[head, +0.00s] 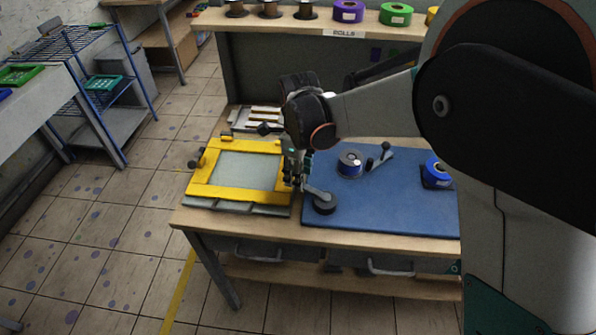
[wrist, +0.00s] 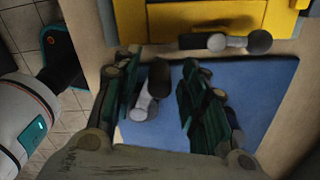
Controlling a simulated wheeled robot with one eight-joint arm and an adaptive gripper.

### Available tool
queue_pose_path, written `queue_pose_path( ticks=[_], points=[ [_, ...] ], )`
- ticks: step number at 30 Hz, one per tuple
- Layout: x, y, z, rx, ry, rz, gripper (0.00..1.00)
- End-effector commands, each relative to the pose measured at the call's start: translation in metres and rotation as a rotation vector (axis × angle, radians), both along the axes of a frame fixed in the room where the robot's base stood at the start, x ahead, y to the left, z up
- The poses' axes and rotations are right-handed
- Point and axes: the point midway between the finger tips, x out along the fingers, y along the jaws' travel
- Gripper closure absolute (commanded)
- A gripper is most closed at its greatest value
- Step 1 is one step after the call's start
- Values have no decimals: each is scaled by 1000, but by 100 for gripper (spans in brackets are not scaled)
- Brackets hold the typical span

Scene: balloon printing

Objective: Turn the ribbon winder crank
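A crank-like lever with a grey arm and a dark round end (head: 325,207) is at the front left of the blue mat. In the wrist view a grey lever with a dark end (wrist: 146,104), which looks like the same one, shows between the fingers of my gripper (wrist: 165,95). The fingers are apart, with a gap on each side of the lever; I cannot tell their height over it. In the head view my gripper (head: 295,180) is just behind and left of the lever. A second lever (head: 384,153) stands beside a ribbon spool (head: 350,163) on the mat.
A yellow frame (head: 200,190) lies left of the mat (head: 410,215); its edge (wrist: 165,17) and a grey, dark-ended handle (wrist: 225,42) show in the wrist view. A blue roll (head: 437,172) sits at the mat's right. A shelf of rolls (head: 397,14) is behind.

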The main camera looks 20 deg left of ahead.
Motion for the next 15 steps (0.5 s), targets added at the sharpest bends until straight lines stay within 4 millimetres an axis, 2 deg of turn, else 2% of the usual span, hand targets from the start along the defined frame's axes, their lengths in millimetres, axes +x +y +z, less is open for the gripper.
queue_pose_path(
  ticks=[4, 7, 15],
  points=[
    [0, 0, 5, -1, 0, 0, 60],
    [0, -1, 17, -1, 0, 0, 60],
    [0, 0, 71, 0, 0, 0, 60]
  ],
)
